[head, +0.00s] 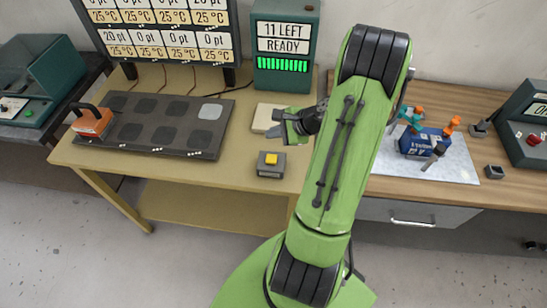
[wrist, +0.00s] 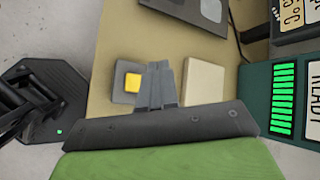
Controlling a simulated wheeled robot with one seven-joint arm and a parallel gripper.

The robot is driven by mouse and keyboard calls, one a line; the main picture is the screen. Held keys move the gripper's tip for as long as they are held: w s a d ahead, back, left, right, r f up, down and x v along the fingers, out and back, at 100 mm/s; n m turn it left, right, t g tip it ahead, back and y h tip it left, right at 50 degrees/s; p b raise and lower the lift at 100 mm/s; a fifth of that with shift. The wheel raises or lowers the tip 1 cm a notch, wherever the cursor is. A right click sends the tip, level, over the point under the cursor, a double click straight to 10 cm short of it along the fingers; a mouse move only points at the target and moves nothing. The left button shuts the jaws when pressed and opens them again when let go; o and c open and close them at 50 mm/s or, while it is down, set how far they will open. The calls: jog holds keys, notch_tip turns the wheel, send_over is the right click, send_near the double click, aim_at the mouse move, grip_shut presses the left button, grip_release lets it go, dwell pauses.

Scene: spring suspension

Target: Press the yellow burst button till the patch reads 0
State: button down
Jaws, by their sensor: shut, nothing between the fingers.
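The yellow button (head: 271,160) sits on a small dark grey box on the tan table; in the wrist view the yellow button (wrist: 132,83) shows beside my fingers. My gripper (head: 275,131) is shut and empty, held above the table behind the button, apart from it. In the wrist view my gripper (wrist: 166,64) points between the button box and a pale block. The dark mat (head: 150,125) has several grey patches; one patch (head: 210,112) is lighter. The display board (head: 160,42) shows a 20 pt cell at its lower left and 0 pt in the cells beside it.
A green unit (head: 286,45) reads "11 LEFT READY" above a green bar row. The pale block (head: 267,117) lies beside my gripper. An orange-brown handled block (head: 92,122) sits on the mat's left end. A blue box (head: 425,142) with tools stands on the right bench.

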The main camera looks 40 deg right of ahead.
aim_at(274, 159)
notch_tip(274, 159, down, 9)
jog(key=b, duration=0.7)
jog(key=shift+r, duration=0.1)
dwell(1.5)
jog(key=shift+f+b, duration=0.35)
jog(key=shift+f, duration=0.05)
jog(key=shift+f+b, duration=0.4)
jog(key=shift+f, duration=0.15)
dwell(0.4)
jog(key=shift+r, duration=0.15)
jog(key=shift+r+p, duration=0.85)
jog(key=shift+p, duration=0.05)
notch_tip(274, 159, up, 5)
jog(key=p, duration=0.4)
jog(key=shift+r+p, duration=0.15)
jog(key=shift+p, duration=0.2)
